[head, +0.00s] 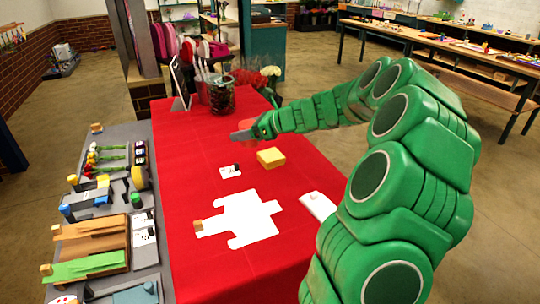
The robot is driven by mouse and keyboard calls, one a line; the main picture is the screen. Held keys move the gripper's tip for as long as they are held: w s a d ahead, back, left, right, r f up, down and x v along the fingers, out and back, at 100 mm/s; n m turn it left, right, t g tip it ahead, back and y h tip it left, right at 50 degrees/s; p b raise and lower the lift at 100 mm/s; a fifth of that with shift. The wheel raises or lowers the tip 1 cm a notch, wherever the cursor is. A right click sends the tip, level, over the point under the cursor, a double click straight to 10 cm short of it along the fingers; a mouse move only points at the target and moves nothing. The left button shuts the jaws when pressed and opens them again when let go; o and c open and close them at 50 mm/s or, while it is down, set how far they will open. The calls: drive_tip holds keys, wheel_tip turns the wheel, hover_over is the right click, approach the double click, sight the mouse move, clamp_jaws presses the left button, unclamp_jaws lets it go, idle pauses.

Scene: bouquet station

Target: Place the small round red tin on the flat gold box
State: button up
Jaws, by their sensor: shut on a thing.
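The flat gold box (271,157) lies on the red-covered table, right of the table's middle line. My gripper (243,134) hangs above the table, behind and to the left of the box, at the end of my green arm. It is shut on a small red thing, which appears to be the red tin (246,124); it is tiny here and partly hidden by the fingers. The tin and gripper are apart from the box. The top of the box looks bare.
White paper sheets (246,217) lie on the front of the red table (190,155). A dark glass vase (221,97) and flowers stand at the back. A grey side bench (110,140) at left carries many tools.

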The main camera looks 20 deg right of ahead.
drive_tip(key=s+d+r, duration=0.1)
drive_tip(key=s+d, duration=0.5)
drive_tip(key=d, duration=0.1)
hover_over(267, 154)
drive_tip(key=shift+m+t+h, duration=0.3)
drive_tip(key=shift+h, duration=0.1)
drive_tip(key=f, duration=0.5)
drive_tip(key=s+f, duration=0.1)
drive_tip(key=f, duration=0.2)
drive_tip(key=shift+a, duration=0.15)
drive_tip(key=shift+w+f, duration=0.6)
drive_tip(key=shift+f, duration=1.7)
drive_tip(key=shift+f, duration=0.15)
drive_tip(key=o, duration=1.1)
